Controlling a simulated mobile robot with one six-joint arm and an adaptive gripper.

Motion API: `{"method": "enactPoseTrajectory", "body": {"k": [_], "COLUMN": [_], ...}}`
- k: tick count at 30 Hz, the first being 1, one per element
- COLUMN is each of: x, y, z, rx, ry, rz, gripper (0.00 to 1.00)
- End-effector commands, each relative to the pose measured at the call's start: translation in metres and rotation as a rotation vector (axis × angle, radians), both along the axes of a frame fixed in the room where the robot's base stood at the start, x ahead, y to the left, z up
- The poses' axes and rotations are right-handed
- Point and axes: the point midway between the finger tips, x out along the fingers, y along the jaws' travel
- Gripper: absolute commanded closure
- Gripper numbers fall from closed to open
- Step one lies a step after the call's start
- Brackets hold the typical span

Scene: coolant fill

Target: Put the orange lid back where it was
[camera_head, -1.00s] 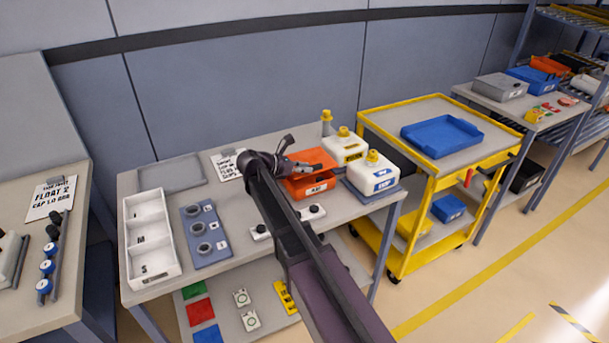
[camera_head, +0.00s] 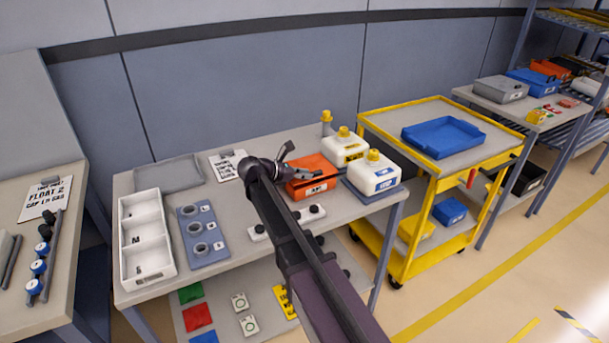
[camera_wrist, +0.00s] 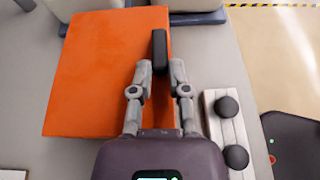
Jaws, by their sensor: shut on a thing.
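The orange lid (camera_wrist: 100,75) is a flat rectangular plate with a black bar handle (camera_wrist: 159,50). My gripper (camera_wrist: 160,66) is shut on this handle, with one finger on each side of it. In the head view the orange lid (camera_head: 318,163) shows at the back of the bench, over an orange box (camera_head: 318,187) with a white label. My gripper (camera_head: 311,175) is low over it there. The lid looks level and in line with the box. I cannot tell whether it rests on the rim, and the box's inside is hidden.
Two white jugs with yellow caps (camera_head: 345,147) (camera_head: 374,172) stand close on the right. A white strip with black knobs (camera_wrist: 228,120) lies near the gripper's right. A white divided tray (camera_head: 145,237) and a blue holder with rings (camera_head: 203,234) are at the left.

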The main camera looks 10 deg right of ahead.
Motion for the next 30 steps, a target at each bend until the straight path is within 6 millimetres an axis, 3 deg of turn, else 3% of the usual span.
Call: {"method": "enactPoseTrajectory", "body": {"k": [20, 21, 24, 30], "x": [0.000, 0.000, 0.000, 0.000], "y": [0.000, 0.000, 0.000, 0.000], "z": [-0.012, -0.012, -0.012, -0.012], "rx": [0.000, 0.000, 0.000, 0.000], "ry": [0.000, 0.000, 0.000, 0.000], "rz": [0.000, 0.000, 0.000, 0.001], "gripper": [1.00, 0.75, 0.45, 0.44]}}
